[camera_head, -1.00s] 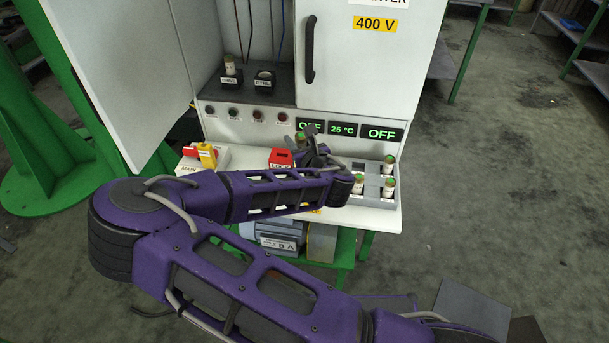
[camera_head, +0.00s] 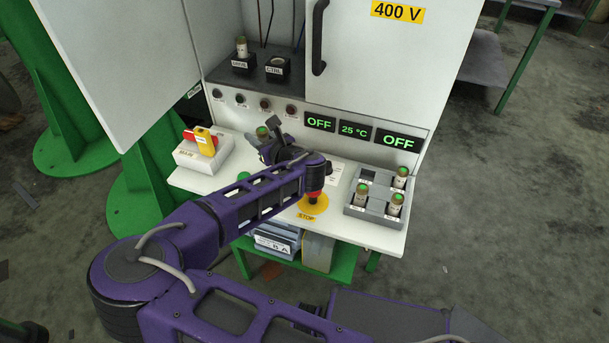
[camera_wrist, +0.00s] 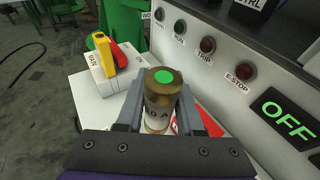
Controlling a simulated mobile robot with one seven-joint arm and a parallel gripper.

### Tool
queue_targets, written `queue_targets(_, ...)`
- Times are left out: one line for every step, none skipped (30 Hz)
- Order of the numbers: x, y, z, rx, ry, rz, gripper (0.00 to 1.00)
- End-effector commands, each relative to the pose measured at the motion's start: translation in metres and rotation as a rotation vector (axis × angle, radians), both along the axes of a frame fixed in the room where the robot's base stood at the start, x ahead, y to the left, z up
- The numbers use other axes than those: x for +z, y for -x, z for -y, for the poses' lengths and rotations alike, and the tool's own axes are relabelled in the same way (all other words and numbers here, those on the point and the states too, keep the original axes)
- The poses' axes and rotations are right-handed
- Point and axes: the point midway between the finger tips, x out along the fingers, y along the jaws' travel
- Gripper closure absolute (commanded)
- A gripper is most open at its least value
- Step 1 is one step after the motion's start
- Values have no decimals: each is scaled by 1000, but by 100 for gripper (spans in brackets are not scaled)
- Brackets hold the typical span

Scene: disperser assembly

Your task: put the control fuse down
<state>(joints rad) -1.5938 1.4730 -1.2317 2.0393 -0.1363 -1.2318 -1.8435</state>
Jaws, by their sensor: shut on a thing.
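The control fuse (camera_wrist: 162,98) is a pale cylinder with a brass-coloured cap and a green dot on top. It also shows in the head view (camera_head: 262,132). My gripper (camera_wrist: 160,112) is shut on it, one finger on each side, and holds it about upright over the white shelf (camera_head: 228,178) of the cabinet. The fuse's lower end is partly hidden in the wrist view, and I cannot tell whether it touches the shelf.
A red-and-yellow MAIN switch (camera_head: 202,142) stands left of my gripper. Two black holders sit in the cabinet: the left has a fuse (camera_head: 241,48), the CTRL holder (camera_head: 277,68) shows none. A red stop button (camera_head: 314,197) is beside my arm. The cabinet door (camera_head: 372,60) has a dark handle.

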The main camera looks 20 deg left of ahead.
Motion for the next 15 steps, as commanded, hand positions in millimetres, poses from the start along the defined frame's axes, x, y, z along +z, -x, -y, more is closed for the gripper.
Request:
queue_targets(-2, 3, -6, 12, 2, 1, 100)
queue_targets(-2, 4, -8, 17, 2, 1, 100)
queue_targets(-3, 6, -10, 22, 3, 0, 100)
queue_targets(-5, 7, -12, 26, 3, -1, 100)
queue_targets(-8, 7, -13, 28, 4, 0, 100)
queue_targets(-15, 8, -14, 30, 5, -1, 100)
queue_targets(-20, 8, -14, 31, 6, -2, 100)
queue_targets(-26, 8, -14, 31, 6, -1, 100)
queue_targets(-35, 8, -14, 31, 6, -2, 100)
queue_targets(-41, 8, -14, 30, 6, -2, 100)
queue_targets(-46, 8, -13, 30, 6, -2, 100)
queue_targets(-52, 8, -13, 30, 5, -1, 100)
queue_targets(-56, 8, -13, 29, 5, -1, 100)
queue_targets(-59, 8, -14, 29, 5, -1, 100)
queue_targets(-63, 8, -14, 30, 5, 0, 100)
